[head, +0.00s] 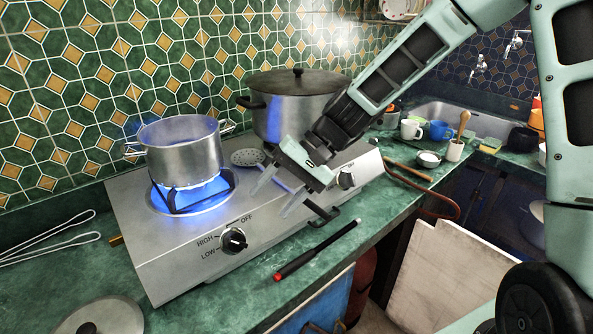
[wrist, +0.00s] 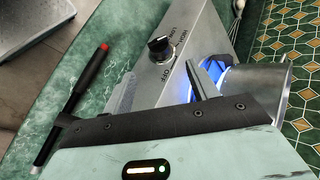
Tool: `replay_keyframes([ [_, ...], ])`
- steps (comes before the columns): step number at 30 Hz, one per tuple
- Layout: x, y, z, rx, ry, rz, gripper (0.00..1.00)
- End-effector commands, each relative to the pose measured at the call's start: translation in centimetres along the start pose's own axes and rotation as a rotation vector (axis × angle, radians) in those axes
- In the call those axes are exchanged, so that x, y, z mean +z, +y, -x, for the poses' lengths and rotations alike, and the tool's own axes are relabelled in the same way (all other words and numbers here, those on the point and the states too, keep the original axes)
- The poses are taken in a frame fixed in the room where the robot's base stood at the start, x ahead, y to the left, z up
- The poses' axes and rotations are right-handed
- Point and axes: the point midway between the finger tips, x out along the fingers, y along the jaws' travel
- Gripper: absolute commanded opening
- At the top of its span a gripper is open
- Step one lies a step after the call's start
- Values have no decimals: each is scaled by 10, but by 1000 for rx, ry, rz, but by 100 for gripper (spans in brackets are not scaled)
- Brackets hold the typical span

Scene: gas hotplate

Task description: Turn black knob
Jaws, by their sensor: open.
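The gas hotplate (head: 150,235) is a silver box on the green counter. A black knob (head: 233,240) is on its front face beside the words HIGH, LOW and OFF. The same knob shows in the wrist view (wrist: 160,50), just beyond my fingertips and between them. A second black knob (head: 347,178) is farther right on the same face, partly beside my gripper. My gripper (head: 270,203) is open and empty, above the hotplate's front edge, right of the labelled knob and apart from it. Its two fingers also show in the wrist view (wrist: 158,72).
A steel pot (head: 180,155) sits over a lit blue flame on the left burner. A large lidded pot (head: 290,105) stands behind my gripper. A black rod with a red end (head: 315,250) lies on the counter in front. Mugs (head: 411,129) stand near the sink.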

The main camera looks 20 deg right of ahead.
Motion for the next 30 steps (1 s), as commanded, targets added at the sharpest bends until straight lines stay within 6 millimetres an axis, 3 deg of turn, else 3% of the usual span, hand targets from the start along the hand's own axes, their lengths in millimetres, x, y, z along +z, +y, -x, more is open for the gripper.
replay_keyframes([
  [6,-1,0,44,1,5,-2,59],
  [11,0,0,60,0,2,-1,59],
  [30,3,-1,62,10,-5,7,59],
])
